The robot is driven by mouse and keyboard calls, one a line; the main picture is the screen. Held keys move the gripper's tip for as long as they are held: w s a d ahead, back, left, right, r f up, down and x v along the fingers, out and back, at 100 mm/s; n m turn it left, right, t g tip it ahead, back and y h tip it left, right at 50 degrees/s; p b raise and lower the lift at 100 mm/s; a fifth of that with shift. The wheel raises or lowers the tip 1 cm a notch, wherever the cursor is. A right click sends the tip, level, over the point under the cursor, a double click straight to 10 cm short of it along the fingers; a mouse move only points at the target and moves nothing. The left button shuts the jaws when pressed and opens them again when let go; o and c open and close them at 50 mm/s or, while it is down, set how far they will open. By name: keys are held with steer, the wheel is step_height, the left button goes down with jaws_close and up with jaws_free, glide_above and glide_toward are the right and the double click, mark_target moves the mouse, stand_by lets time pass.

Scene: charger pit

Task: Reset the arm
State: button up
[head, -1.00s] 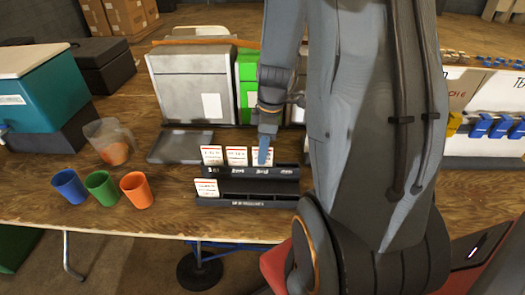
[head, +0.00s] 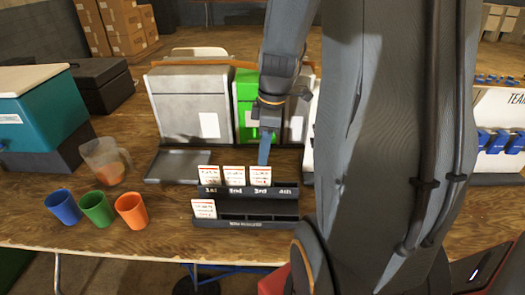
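My gripper (head: 265,147) hangs from my arm in the head view, above the back row of the card rack (head: 246,222). One blue finger shows edge-on, so I cannot tell whether it is open or shut. Its tip is just behind or above the third white card (head: 260,176); whether they touch is unclear. Cards also stand in the slots marked 1st (head: 208,175) and 2nd (head: 233,176). The 4th slot shows no card. One more card (head: 204,209) stands at the left of the front row.
Blue (head: 62,207), green (head: 96,209) and orange (head: 131,210) cups stand left of the rack, with a clear jug (head: 104,162) behind. A grey tray (head: 178,167) and grey and green boxes (head: 245,108) stand behind. My arm hides the right side.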

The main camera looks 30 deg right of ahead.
steer(key=s+a+m+h, duration=0.1)
steer(key=s+a+m, duration=0.6)
steer(key=a+m, duration=0.4)
steer(key=a, duration=0.2)
steer(key=shift+a+f, duration=0.2)
steer(key=shift+a, duration=0.15)
steer(key=shift+d, duration=0.1)
stand_by(0.8)
